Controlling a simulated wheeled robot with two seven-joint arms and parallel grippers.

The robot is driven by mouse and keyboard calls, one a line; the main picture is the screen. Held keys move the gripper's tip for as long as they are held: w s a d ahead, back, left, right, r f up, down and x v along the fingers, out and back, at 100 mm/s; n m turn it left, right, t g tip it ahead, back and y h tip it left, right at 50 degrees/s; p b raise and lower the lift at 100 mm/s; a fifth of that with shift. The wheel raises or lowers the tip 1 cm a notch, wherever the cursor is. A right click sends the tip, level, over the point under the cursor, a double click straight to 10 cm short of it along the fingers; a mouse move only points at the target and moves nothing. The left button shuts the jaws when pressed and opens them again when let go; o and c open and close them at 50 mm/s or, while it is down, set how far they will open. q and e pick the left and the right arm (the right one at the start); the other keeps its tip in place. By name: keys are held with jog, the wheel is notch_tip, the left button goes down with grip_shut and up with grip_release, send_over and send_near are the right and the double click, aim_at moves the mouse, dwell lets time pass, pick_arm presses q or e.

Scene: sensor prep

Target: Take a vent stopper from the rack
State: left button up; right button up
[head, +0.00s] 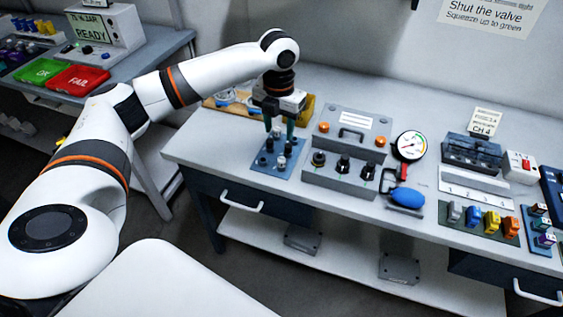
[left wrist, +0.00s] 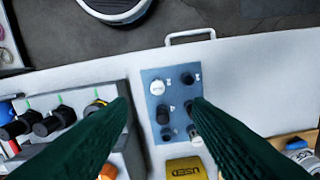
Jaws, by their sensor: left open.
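The blue rack (head: 271,171) lies on the bench, left of the grey valve panel. Several stoppers stand in it, some dark and some with pale tops. My left gripper (head: 280,124) is above the rack's far part, pointing down, its dark green fingers apart. In the left wrist view the rack (left wrist: 175,98) shows between and beyond the open fingers (left wrist: 160,103). A pale-topped stopper (left wrist: 157,87) and a dark stopper (left wrist: 187,78) stand near the handle side. The right finger partly covers some stoppers. Nothing shows held. My right gripper is not in view.
A grey panel (head: 347,183) with knobs stands right of the rack. A yellow container marked USED (left wrist: 186,168) is close behind the rack. A gauge (head: 410,146) and a blue bulb (head: 407,197) are farther right. Bare bench lies left of the rack.

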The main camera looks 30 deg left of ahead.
aim_at(281, 159)
pick_arm(q)
jog(key=f, duration=0.7)
jog(key=f+p, duration=0.1)
jog(key=f, duration=0.3)
jog(key=shift+w+d, duration=0.15)
jog(key=shift+w, duration=0.1)
grip_shut()
